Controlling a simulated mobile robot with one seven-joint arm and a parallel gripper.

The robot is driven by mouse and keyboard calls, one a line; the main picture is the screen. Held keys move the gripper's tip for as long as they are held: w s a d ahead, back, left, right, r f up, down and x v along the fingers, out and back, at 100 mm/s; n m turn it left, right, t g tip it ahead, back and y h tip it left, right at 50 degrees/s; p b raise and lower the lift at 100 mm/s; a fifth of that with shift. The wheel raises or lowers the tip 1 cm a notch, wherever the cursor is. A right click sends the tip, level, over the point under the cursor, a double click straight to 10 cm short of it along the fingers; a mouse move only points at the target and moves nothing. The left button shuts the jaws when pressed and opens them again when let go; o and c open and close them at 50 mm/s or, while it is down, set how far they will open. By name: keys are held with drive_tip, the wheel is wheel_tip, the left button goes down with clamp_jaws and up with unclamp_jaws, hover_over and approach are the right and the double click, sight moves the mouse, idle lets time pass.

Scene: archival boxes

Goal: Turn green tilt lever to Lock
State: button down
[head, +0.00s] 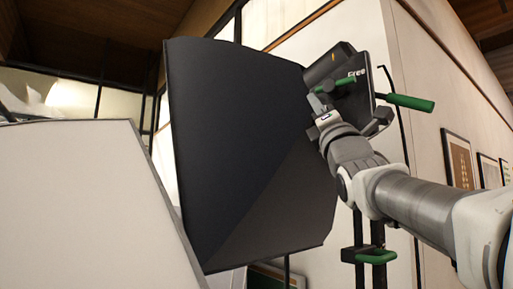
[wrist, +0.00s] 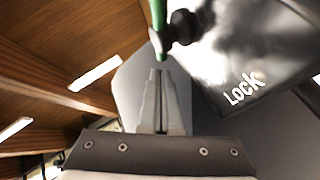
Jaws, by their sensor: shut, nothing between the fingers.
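The green tilt lever (head: 338,85) sits on a dark bracket plate (head: 358,95) behind the large dark panel, just below the word "Free". In the wrist view the green lever (wrist: 159,14) hangs beside a black knob (wrist: 185,27), and the word "Lock" (wrist: 244,88) shows on the plate to its right. My gripper (head: 316,103) is just below and left of the lever in the head view. In the wrist view its shut, empty fingers (wrist: 160,72) point at the lever's lower end. I cannot tell whether they touch.
A green handle (head: 409,102) sticks out right of the bracket. The dark panel (head: 240,150) fills the middle, with a pale panel (head: 85,215) at lower left. A stand with a lower green clamp lever (head: 376,257) is below. Framed pictures (head: 459,165) hang on the right wall.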

drive_tip(key=shift+w+d+r, duration=0.15)
drive_tip(key=shift+r, duration=0.1)
drive_tip(key=shift+f+m+b, duration=0.1)
drive_tip(key=shift+m+b, duration=0.2)
drive_tip(key=shift+b, duration=0.2)
